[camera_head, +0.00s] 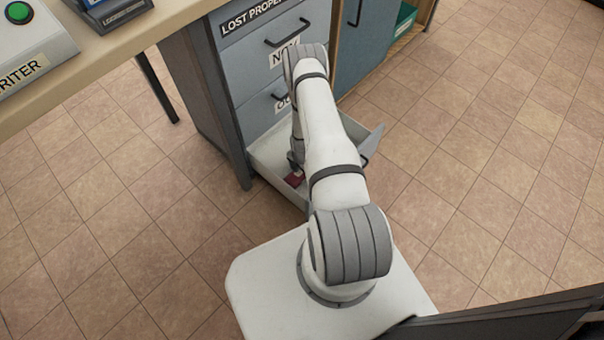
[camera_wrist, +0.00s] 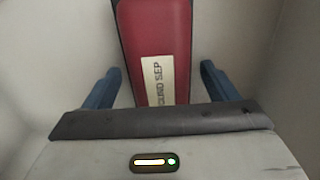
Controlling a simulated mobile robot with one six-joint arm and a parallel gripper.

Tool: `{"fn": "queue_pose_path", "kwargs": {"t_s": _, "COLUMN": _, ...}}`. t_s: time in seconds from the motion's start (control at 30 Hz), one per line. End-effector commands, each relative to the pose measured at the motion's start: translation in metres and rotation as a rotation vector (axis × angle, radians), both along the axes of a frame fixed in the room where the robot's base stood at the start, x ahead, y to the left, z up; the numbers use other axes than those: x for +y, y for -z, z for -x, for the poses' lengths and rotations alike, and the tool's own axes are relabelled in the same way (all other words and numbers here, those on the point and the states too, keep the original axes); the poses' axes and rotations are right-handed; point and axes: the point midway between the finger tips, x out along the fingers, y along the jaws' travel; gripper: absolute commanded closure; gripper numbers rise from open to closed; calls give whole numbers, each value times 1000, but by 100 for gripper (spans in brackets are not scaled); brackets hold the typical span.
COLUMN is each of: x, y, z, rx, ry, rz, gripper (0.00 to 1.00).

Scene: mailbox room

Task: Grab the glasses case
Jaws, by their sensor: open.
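A red glasses case (camera_wrist: 155,35) with a cream label reading "FOUND SEP" lies in the open bottom drawer. In the wrist view it runs from the top edge down between my fingers, and my gripper's body hides its near end. In the head view a small part of the case (camera_head: 294,179) shows in the drawer, with my arm covering the rest. My gripper (camera_wrist: 163,85) is open, with one blue finger on each side of the case and a gap on both sides. I cannot tell how far above the case the fingertips are.
The drawer (camera_head: 273,160) is pulled out of the grey "LOST PROPERTY" cabinet (camera_head: 245,75), and its pale walls stand close around my gripper. A desk (camera_head: 100,45) overhangs at the upper left. Tiled floor (camera_head: 480,180) is clear to the right.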

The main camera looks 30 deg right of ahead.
Motion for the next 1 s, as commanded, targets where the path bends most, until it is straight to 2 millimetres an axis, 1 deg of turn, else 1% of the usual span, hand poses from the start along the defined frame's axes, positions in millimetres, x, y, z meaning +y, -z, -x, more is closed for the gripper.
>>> {"fn": "queue_pose_path", "kwargs": {"t_s": 0.07, "x": 0, "y": -1, "z": 0, "rx": 0, "ry": 1, "rz": 0, "gripper": 20}}
{"fn": "queue_pose_path", "kwargs": {"t_s": 0.6, "x": -1, "y": -1, "z": 0, "rx": 0, "ry": 2, "rz": 0, "gripper": 63}}
{"fn": "queue_pose_path", "kwargs": {"t_s": 0.7, "x": -1, "y": -1, "z": 0, "rx": 0, "ry": 2, "rz": 0, "gripper": 70}}
{"fn": "queue_pose_path", "kwargs": {"t_s": 0.9, "x": -1, "y": -2, "z": 0, "rx": 0, "ry": 3, "rz": 0, "gripper": 70}}
{"fn": "queue_pose_path", "kwargs": {"t_s": 1.0, "x": -1, "y": -10, "z": 0, "rx": 0, "ry": 3, "rz": 0, "gripper": 70}}
